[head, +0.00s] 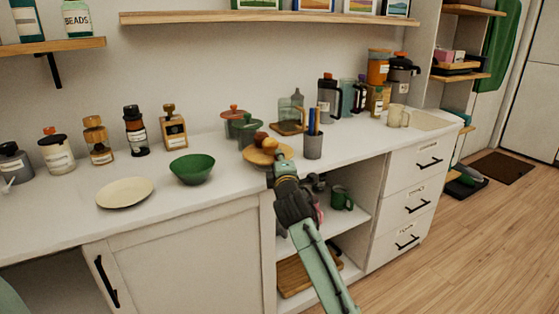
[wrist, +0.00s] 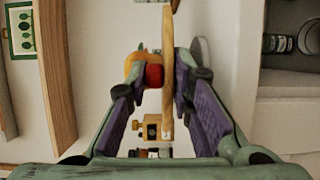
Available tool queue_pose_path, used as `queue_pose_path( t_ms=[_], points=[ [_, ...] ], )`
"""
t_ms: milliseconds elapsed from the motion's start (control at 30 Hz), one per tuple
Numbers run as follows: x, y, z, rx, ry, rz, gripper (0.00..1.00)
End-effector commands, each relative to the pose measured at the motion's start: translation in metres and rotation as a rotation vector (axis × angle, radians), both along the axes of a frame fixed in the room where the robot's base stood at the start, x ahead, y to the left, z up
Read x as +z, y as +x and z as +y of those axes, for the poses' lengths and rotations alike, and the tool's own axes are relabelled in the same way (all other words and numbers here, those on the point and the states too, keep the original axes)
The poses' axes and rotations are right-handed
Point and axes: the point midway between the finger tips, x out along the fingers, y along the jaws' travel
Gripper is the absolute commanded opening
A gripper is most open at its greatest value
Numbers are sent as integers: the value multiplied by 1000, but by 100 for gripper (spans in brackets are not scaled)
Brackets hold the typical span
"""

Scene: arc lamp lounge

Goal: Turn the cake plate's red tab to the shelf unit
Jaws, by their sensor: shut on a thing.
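The cake plate (head: 283,156) is a round wooden disc with brown and orange items on top, on the counter near its front edge. My gripper (head: 273,172) reaches it from the front. In the wrist view, the plate (wrist: 173,75) is seen edge-on between the two fingers of my gripper (wrist: 168,85), which is shut on it. A red rounded piece (wrist: 154,75) shows beside the plate; I cannot tell whether it is the tab. No tab is clear in the head view. A shelf unit (head: 462,75) with wooden boards stands at the far right.
A pencil cup (head: 313,146) stands close right of the plate, and lidded green pots (head: 236,120) stand close behind. A green bowl (head: 192,169) and a cream plate (head: 125,193) are to the left. Below the counter, an open compartment holds a green mug (head: 341,197).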

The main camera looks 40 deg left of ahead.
Motion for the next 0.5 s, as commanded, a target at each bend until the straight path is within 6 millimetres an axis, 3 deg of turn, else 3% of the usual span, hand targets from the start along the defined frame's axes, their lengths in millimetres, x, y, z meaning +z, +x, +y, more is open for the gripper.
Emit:
queue_pose_path(
  t_ms=[33, 500],
  points=[
    [9, 0, -1, 0, 12, -13, 0],
    [13, -3, 0, -30, 16, -18, 0]
  ],
)
